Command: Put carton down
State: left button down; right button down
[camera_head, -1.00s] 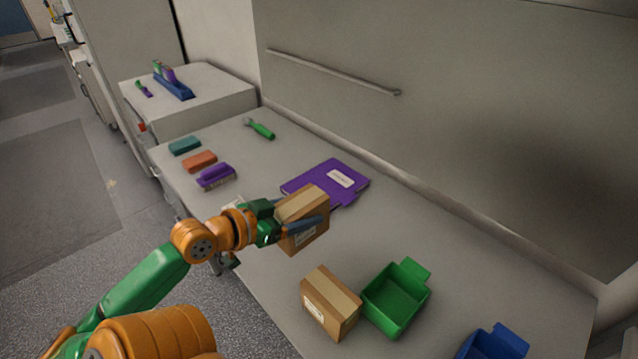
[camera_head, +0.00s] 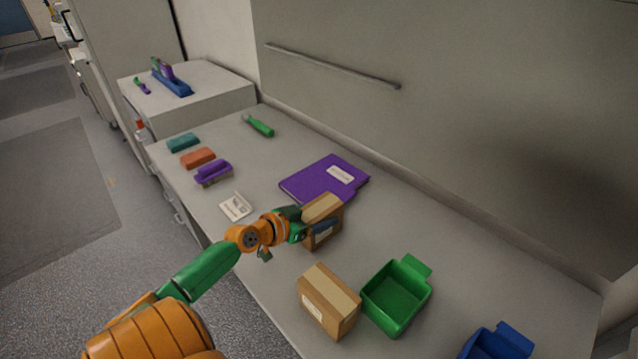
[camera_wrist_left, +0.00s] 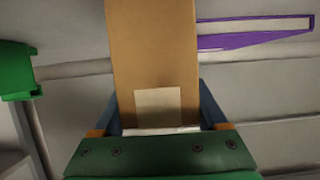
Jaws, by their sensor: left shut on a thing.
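A brown carton (camera_head: 322,212) with a pale label is in my left gripper (camera_head: 322,229), over the bench beside the purple binder. In the left wrist view the carton (camera_wrist_left: 153,55) stands between the two fingers of the gripper (camera_wrist_left: 160,115), which are shut on it. Whether its underside touches the bench top is hard to tell. A second, similar carton (camera_head: 329,300) stands on the bench nearer the front, left of the green bin. My right gripper is in neither view.
A green bin (camera_head: 397,296) and a blue bin (camera_head: 497,345) stand at the front right. The purple binder (camera_head: 325,180) lies behind the held carton. A white card (camera_head: 236,206), purple block (camera_head: 214,172), orange block (camera_head: 198,158), teal block (camera_head: 183,142) and green tool (camera_head: 259,126) lie farther left.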

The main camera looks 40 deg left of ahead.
pick_arm(q)
grip_release()
